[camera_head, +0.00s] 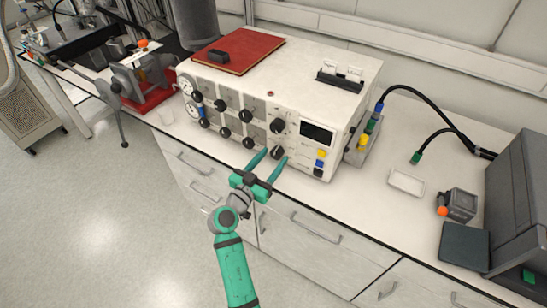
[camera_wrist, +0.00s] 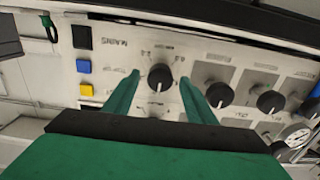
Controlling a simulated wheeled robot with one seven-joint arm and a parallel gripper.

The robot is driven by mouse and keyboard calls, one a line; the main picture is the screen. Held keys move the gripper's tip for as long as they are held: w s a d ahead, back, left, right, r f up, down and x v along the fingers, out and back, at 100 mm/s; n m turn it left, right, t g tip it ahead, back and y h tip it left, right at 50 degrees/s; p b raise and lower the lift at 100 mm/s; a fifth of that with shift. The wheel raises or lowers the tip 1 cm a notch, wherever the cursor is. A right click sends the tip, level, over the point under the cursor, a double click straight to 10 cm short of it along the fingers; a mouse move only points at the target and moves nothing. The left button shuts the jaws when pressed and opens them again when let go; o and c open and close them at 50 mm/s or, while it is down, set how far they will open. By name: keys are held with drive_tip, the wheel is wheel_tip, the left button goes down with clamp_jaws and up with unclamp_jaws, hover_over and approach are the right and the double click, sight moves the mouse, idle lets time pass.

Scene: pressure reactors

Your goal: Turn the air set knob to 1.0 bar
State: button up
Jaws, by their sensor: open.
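A white control box (camera_head: 330,95) stands on the bench with rows of black round knobs on its front. My gripper (camera_head: 268,157) is open in front of the lower right knob (camera_head: 277,153). In the wrist view this knob (camera_wrist: 160,77) shows between the two green fingertips (camera_wrist: 161,80), with gaps on both sides. It has a pale pointer mark toward the bottom of that picture. Another black knob (camera_head: 278,126) sits just above.
Yellow, blue (camera_head: 320,163) and black buttons and a dark display (camera_head: 316,133) lie right of the knob. Round gauges (camera_head: 187,84) are at the panel's left end. A red folder (camera_head: 240,52) lies on top. Drawers with handles (camera_head: 316,228) are below the bench edge.

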drive_tip(key=v, duration=0.9)
drive_tip(key=shift+s, duration=0.3)
drive_tip(key=s+d+f+n+g+y, duration=0.1)
drive_tip(key=s+d+f+n+y, duration=0.2)
drive_tip(key=s+f, duration=0.55)
drive_tip(key=s+d+f+n+g+y, duration=0.1)
drive_tip(key=s+f+n+y, duration=0.25)
drive_tip(key=s+f, duration=0.5)
drive_tip(key=s+d+r, duration=0.2)
drive_tip(key=s+r, duration=0.1)
drive_tip(key=s, duration=0.4)
drive_tip(key=s+d+r+t+y, duration=0.1)
drive_tip(key=s+r, duration=0.3)
drive_tip(key=s, duration=0.3)
drive_tip(key=s+d+r+m, duration=0.1)
drive_tip(key=s+d+r, duration=0.1)
drive_tip(key=s, duration=0.5)
drive_tip(key=shift+s+d+r+y, duration=0.3)
drive_tip(key=shift+s+r+y, duration=0.1)
drive_tip(key=shift+r, duration=0.3)
